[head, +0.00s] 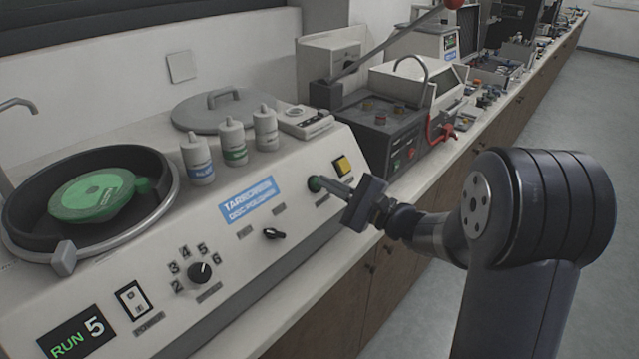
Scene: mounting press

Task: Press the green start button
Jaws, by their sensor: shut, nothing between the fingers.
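I cannot tell whether the button is pushed in. The display (77,337) at the lower left reads "RUN 5". A green disc (95,192) lies in the black bowl at the left.
A black selector knob (273,234), a numbered dial (200,272) and a rocker switch (133,299) are on the same panel. Three white bottles (232,140) stand behind it. A dark machine with a red clamp (441,130) stands farther right. The floor at right is clear.

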